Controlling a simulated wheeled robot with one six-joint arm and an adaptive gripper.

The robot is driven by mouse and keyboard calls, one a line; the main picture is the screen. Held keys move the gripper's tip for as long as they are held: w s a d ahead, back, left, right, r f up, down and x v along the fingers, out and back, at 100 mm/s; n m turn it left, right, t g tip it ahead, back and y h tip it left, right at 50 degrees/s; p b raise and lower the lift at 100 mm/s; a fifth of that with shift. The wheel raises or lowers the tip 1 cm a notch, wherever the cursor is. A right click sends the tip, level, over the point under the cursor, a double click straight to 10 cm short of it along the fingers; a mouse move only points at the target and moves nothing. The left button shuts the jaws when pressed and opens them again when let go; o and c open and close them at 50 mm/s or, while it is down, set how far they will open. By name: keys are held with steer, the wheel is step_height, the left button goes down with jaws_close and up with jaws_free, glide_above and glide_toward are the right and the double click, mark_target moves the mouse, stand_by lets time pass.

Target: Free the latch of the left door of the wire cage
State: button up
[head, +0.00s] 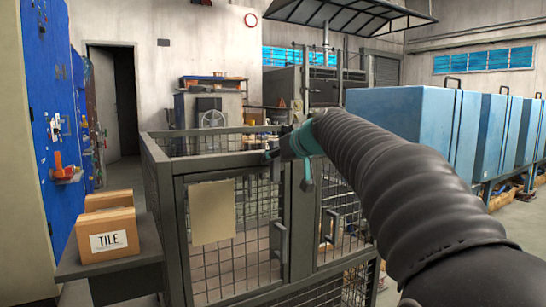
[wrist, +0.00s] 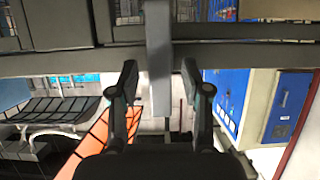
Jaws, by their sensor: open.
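The wire cage (head: 292,210) stands in front of me in the head view. Its left door (head: 180,240) has a tan plate (head: 212,212) on the mesh and a grey upright handle (head: 279,242); it looks closed. My gripper (head: 271,154) is at the cage's top rail, above the handle. In the wrist view my gripper (wrist: 157,78) is open, with one finger on each side of a light grey upright bar (wrist: 159,45), which seems to be the latch. Gaps show between bar and fingers. In the head view my gripper and arm hide the latch area.
The right door has its own handle (head: 330,226). A table with TILE boxes (head: 107,240) stands left of the cage. Blue bins (head: 410,120) line the right. The grey cage rail (wrist: 60,62) crosses the wrist view close to the fingertips.

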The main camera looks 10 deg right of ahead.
steer(key=shift+w+a+f, duration=0.25)
steer(key=shift+w, duration=0.35)
jaws_close()
